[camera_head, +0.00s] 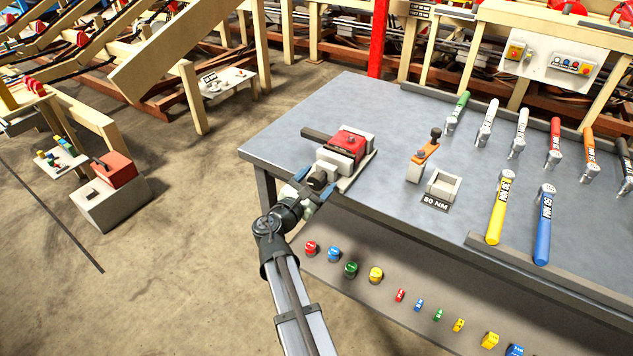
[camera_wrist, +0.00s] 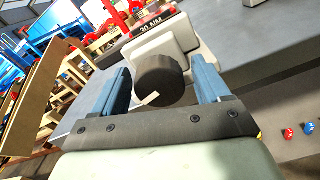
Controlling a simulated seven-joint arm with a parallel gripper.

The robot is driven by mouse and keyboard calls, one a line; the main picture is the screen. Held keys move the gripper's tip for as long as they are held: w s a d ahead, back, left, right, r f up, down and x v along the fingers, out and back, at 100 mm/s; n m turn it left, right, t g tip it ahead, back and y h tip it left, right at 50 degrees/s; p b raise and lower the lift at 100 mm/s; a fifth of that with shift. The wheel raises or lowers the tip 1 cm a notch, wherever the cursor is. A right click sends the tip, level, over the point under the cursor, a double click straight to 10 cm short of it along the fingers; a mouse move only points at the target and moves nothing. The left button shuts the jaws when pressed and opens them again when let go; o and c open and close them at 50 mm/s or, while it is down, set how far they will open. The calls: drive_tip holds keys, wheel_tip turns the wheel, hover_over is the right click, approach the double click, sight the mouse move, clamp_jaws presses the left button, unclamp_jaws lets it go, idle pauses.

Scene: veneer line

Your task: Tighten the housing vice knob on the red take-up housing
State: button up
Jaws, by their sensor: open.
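The red take-up housing (camera_head: 350,140) sits in a pale grey vice (camera_head: 335,158) near the left end of the grey bench. The dark round vice knob (camera_head: 318,180) is on the vice's near side. In the wrist view the knob (camera_wrist: 160,78) is a black cylinder with a white mark at its lower edge. My gripper (camera_head: 312,186) is open at the knob. In the wrist view its blue fingers (camera_wrist: 161,72) stand on either side of the knob, with a narrow gap seen on each side. The housing is mostly out of the wrist view; a "30 NM" label shows behind the vice.
An orange-topped tool (camera_head: 424,152) and a grey block with an "80 NM" label (camera_head: 434,202) stand right of the vice. Several coloured torque wrenches, including a yellow one (camera_head: 497,212), lie farther right. Coloured knobs (camera_head: 350,269) lie on the lower shelf.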

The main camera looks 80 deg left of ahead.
drive_tip(key=c, duration=1)
drive_tip(key=shift+m, duration=1.6)
drive_tip(key=shift+c, duration=0.2)
drive_tip(key=o, duration=1)
drive_tip(key=shift+o, duration=0.2)
drive_tip(key=shift+s+d, duration=0.1)
drive_tip(key=v, duration=1.3)
drive_tip(key=shift+s+d, duration=0.2)
